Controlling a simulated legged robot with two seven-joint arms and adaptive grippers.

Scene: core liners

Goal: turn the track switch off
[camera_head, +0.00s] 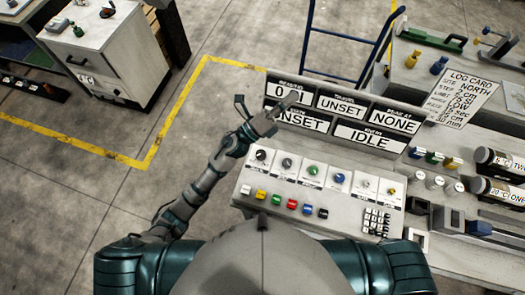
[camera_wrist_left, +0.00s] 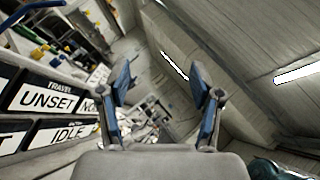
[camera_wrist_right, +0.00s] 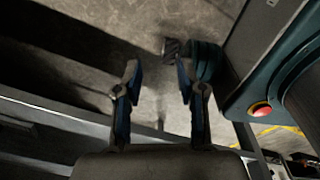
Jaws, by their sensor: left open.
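The console (camera_head: 240,190) has a sloped panel with a row of dial-like controls on white labelled cards (camera_head: 314,173). Below them is a row of small coloured buttons or switches (camera_head: 292,204). The small labels are too blurred to tell which control is the track switch. My left gripper (camera_head: 266,104) is open and empty, raised in front of the left end of the display board. It also shows open in the left wrist view (camera_wrist_left: 164,84). My right gripper (camera_wrist_right: 157,78) is open and empty in the right wrist view, over dim floor; the head view does not show it.
The display board (camera_head: 335,105) reads UNSET, NONE and IDLE. A keypad (camera_head: 377,221) sits at the panel's right. Vials (camera_head: 434,157), dark cylinders (camera_head: 497,160) and a log card (camera_head: 462,97) are further right. Floor on the left is clear up to a cabinet (camera_head: 105,55).

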